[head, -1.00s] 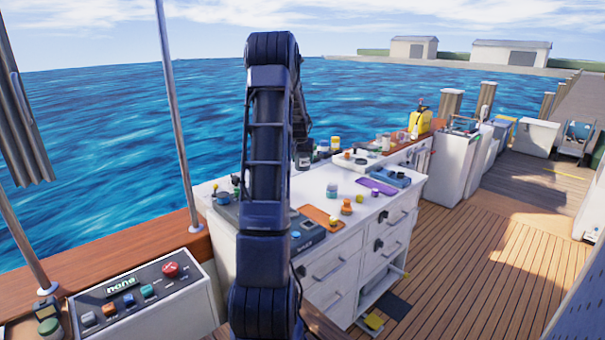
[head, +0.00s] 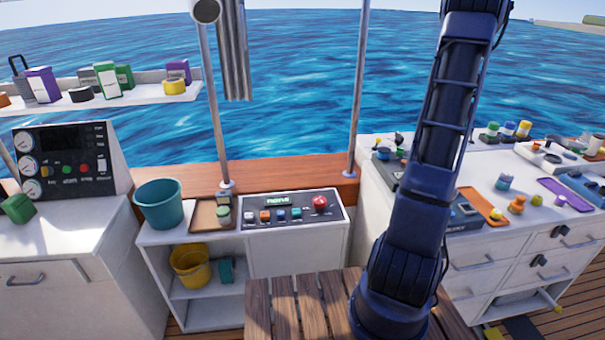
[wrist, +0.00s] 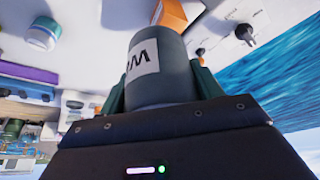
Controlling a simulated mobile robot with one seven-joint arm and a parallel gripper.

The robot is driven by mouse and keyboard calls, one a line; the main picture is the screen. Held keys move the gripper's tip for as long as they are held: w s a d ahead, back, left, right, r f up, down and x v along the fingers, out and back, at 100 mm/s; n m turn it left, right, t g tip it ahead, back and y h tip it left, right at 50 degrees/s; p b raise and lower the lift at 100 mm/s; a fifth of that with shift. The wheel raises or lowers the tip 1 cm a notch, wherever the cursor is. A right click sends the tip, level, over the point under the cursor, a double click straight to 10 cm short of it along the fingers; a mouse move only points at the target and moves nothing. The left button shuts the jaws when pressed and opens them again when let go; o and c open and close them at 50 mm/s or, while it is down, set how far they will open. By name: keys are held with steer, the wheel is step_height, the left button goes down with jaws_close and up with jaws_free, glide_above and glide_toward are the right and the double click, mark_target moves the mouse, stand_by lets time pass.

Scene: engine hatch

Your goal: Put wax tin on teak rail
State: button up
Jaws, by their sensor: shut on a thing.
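My gripper (wrist: 161,84) is shut on a grey cylindrical tin (wrist: 172,60) in the wrist view. The tin has a white label with a dark letter W and part of another, so I take it for the wax tin. Its far end and underside are hidden. In the head view my gripper and the tin are out of the picture, as my arm runs up past the top edge. The teak rail (head: 283,187) runs along the boat's side behind the cabinets, with bare wood between two metal posts.
Metal posts (head: 356,100) stand on the rail. In front of it are a teal bucket (head: 159,205), a small brown tray (head: 203,215) and a button panel (head: 290,212). The right white counter (head: 480,165) is crowded. A shelf (head: 140,97) hangs at upper left.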

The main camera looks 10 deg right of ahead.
steer(key=w+a+f+n+y, duration=0.3)
steer(key=w+a, duration=0.6)
steer(key=a, duration=1.3)
steer(key=w+a+f+n, duration=0.4)
steer(key=w+a+n, duration=0.3)
steer(key=a, duration=1.5)
steer(key=w+a+f+n+y, duration=0.25)
steer(key=w+a, duration=0.75)
steer(key=a, duration=1.2)
steer(key=shift+t+h, duration=0.35)
steer(key=shift+t, duration=0.05)
step_height(320, 180, down, 20)
steer(key=shift+s+d+f, duration=0.1)
steer(key=shift+s+f, duration=0.05)
steer(key=shift+f, duration=0.15)
steer(key=o, duration=1.2)
